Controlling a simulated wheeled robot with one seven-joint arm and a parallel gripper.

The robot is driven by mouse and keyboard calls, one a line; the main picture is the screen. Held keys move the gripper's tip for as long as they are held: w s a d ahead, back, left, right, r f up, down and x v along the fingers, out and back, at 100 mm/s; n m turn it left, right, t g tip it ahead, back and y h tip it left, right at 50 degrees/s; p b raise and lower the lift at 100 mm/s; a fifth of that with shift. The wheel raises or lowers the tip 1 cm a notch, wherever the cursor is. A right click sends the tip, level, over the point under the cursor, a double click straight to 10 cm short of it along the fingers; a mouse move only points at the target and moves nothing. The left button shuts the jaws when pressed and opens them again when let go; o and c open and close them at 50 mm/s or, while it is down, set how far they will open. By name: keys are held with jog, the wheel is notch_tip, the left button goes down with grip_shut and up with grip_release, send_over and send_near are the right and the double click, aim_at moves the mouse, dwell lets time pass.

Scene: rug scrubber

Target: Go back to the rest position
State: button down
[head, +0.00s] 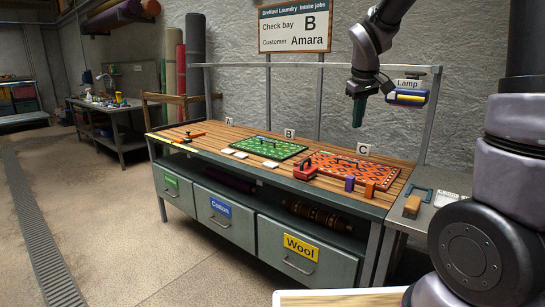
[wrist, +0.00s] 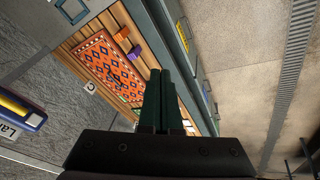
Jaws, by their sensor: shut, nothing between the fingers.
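My gripper (head: 358,112) hangs above the right end of the slatted workbench (head: 215,133), pointing down, clear of everything on it. In the wrist view my gripper (wrist: 162,75) has its two dark green fingers together with nothing between them. Below it on the bench lies an orange patterned rug sample (head: 345,172), which also shows in the wrist view (wrist: 101,62). A green rug sample (head: 265,147) lies to its left.
A lamp (head: 407,97) hangs close to the right of my gripper. Purple (head: 350,183) and orange (head: 370,189) blocks and a red tool (head: 305,170) stand near the bench's front edge. A sign (head: 295,26) hangs behind. The floor (head: 110,220) at left is clear.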

jog(key=s+r+m+t+y, duration=0.1)
jog(key=s+r+m, duration=0.3)
jog(key=s, duration=0.7)
jog(key=s+r+m+t+y, duration=0.1)
jog(key=s+r+m, duration=0.3)
jog(key=s, duration=0.7)
jog(key=shift+s+r+t+y, duration=0.2)
jog(key=shift+s+t+y, duration=0.2)
jog(key=shift+y, duration=0.1)
jog(key=shift+d, duration=0.1)
